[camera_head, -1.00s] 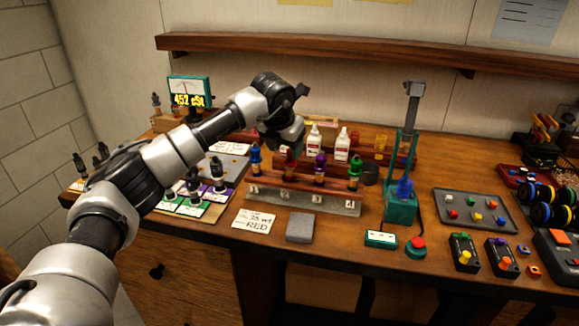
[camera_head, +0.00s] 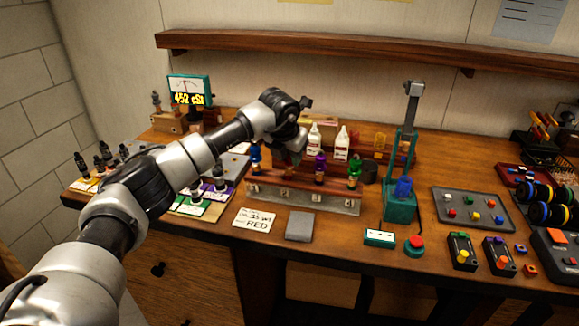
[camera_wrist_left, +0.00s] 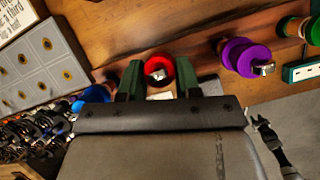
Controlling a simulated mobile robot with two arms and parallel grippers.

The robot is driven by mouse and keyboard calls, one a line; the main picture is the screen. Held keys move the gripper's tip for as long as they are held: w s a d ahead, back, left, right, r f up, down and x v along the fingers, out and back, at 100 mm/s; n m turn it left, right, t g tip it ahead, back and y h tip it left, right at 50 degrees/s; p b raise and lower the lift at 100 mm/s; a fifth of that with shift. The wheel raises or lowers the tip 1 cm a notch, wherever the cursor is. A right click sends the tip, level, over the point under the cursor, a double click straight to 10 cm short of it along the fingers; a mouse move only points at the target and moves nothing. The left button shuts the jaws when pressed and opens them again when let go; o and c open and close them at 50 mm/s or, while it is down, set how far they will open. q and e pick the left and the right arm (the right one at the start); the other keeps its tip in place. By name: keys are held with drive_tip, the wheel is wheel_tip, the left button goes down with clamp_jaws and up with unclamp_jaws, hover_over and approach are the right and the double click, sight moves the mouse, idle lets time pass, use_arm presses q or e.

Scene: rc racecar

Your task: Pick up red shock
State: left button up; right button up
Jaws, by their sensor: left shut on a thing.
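The red shock (camera_wrist_left: 158,72) is between the two dark green fingers of my left gripper (camera_wrist_left: 160,82) in the left wrist view. The gripper is shut on its red top. In the head view, my left gripper (camera_head: 292,150) is over the rack (camera_head: 300,199), at the second place from the left, and mostly covers the red shock. I cannot tell if the shock still sits in its place. A blue shock (camera_head: 255,158) stands to the left. A purple shock (camera_head: 319,169) and a green shock (camera_head: 354,172) stand to the right. My right gripper is not in view.
White bottles (camera_head: 341,143) stand behind the rack. A teal press (camera_head: 402,205) is to the right. A card reading RED (camera_head: 254,220) and a grey pad (camera_head: 299,226) lie in front. More shocks stand at the left. A grey tray (camera_head: 475,221) is farther right.

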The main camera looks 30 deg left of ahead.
use_arm(q)
drive_tip(key=shift+r, duration=0.1)
drive_tip(key=r, duration=0.2)
drive_tip(key=w+r, duration=0.1)
drive_tip(key=r, duration=0.1)
drive_tip(key=r+b, duration=0.1)
drive_tip(key=r, duration=0.1)
drive_tip(key=shift+w+d+r, duration=0.1)
drive_tip(key=shift+w+d, duration=0.05)
drive_tip(key=shift+d, duration=0.1)
drive_tip(key=shift+s+r+b, duration=0.2)
drive_tip(key=shift+s+b, duration=0.1)
drive_tip(key=s+d+b, duration=0.1)
drive_tip(key=s+b, duration=0.2)
drive_tip(key=s, duration=1)
wheel_tip(320, 180, up, 7)
drive_tip(key=p, duration=0.4)
drive_tip(key=shift+s+d+p, duration=0.2)
drive_tip(key=shift+d+p, duration=0.05)
drive_tip(key=shift+p, duration=0.05)
drive_tip(key=shift+r, duration=0.15)
clamp_jaws()
drive_tip(key=shift+r+p, duration=0.35)
drive_tip(key=shift+p, duration=0.05)
